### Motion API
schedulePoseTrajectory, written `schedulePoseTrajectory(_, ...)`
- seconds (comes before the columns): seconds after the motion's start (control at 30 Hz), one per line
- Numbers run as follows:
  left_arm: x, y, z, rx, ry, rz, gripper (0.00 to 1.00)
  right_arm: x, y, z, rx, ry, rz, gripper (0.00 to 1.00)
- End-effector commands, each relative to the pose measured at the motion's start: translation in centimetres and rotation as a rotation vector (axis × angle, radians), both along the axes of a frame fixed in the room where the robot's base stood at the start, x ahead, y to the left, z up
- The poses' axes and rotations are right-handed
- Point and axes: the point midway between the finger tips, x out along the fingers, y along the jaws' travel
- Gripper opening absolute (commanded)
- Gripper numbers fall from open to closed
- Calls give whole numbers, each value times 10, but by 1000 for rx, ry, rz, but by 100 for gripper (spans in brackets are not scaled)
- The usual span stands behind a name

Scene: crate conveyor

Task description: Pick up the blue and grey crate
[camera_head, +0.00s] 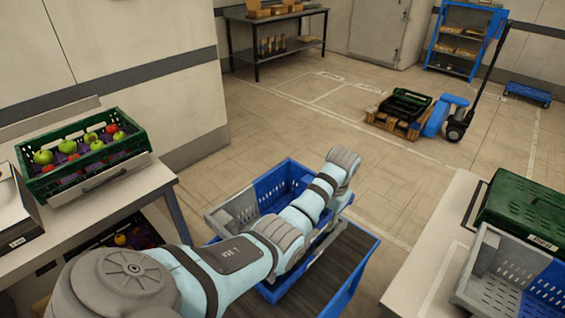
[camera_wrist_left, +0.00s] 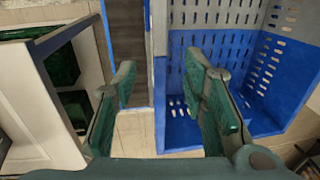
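A blue and grey crate (camera_head: 240,212) stands in the middle of the head view, at a blue-framed unit with a dark slatted bed (camera_head: 335,268). My left arm reaches across it and hides much of its right side. In the left wrist view the crate (camera_wrist_left: 225,40) fills the right half, and its inside shows empty. My left gripper (camera_wrist_left: 160,68) is open, with one green-padded finger on each side of the crate's near wall as seen. No contact can be made out. The left gripper is hidden behind my wrist in the head view. My right gripper is not in view.
A green crate of fruit (camera_head: 84,168) stands on the left table. A second grey and blue crate (camera_head: 490,285) and a green crate (camera_head: 525,208) are on the right table (camera_head: 432,245). A pallet truck (camera_head: 440,115) stands farther back.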

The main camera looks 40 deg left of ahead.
Motion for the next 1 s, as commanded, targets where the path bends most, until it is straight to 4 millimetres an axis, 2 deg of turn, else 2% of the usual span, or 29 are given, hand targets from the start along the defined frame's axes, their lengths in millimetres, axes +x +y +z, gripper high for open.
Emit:
schedulePoseTrajectory(0.03,0,1,-11,0,3,0,39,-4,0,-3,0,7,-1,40)
schedulePoseTrajectory(0.17,0,4,-26,0,1,1,39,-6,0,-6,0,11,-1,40)
schedulePoseTrajectory(0.4,1,10,-71,0,2,3,39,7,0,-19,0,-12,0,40)
schedulePoseTrajectory(0.63,1,11,-73,0,-1,3,39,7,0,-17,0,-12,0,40)
schedulePoseTrajectory(0.9,1,11,-72,0,-1,3,0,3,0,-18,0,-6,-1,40)
schedulePoseTrajectory(1.0,1,11,-72,0,-1,3,0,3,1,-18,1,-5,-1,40)
